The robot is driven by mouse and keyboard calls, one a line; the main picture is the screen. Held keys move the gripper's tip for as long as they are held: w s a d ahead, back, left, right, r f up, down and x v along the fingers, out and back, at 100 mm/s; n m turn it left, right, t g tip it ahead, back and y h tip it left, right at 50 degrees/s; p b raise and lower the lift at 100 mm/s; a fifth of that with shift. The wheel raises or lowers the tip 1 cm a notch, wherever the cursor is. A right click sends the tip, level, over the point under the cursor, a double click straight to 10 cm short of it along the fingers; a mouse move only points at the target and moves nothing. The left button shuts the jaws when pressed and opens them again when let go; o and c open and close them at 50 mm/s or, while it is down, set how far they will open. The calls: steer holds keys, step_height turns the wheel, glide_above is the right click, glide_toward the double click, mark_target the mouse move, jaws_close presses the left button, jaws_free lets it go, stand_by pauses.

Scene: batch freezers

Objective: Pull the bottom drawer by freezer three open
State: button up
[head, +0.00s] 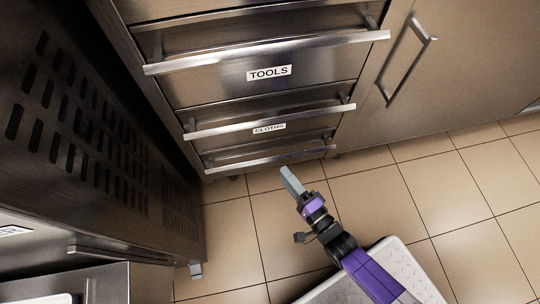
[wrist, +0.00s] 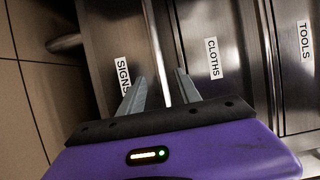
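The bottom drawer is labelled SIGNS (wrist: 122,76) in the wrist view, which shows the drawer stack turned sideways. In the head view its label is hidden and its long metal handle (head: 268,159) shows low on the stack. The drawer appears closed. My gripper (head: 286,172) is low in front of the stack, near the right part of that handle. In the wrist view my gripper (wrist: 160,75) has its two grey fingers apart, with the bright handle bar (wrist: 155,40) running between them. I cannot tell whether either finger touches the bar.
The CLOTHS drawer (head: 269,127) and TOOLS drawer (head: 269,72) above have similar protruding handles. A slotted metal cabinet (head: 75,105) stands close on the left. A cabinet door with a handle (head: 405,60) is at right. The tiled floor (head: 440,190) is clear to the right.

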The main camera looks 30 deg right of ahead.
mark_target(273, 161)
steer(key=shift+w+a+b, duration=0.2)
steer(key=shift+w+b, duration=0.35)
steer(key=shift+w, duration=1.4)
steer(key=shift+w+a+b, duration=0.15)
steer(key=shift+w+b, duration=0.4)
steer(key=shift+w, duration=1.4)
jaws_close()
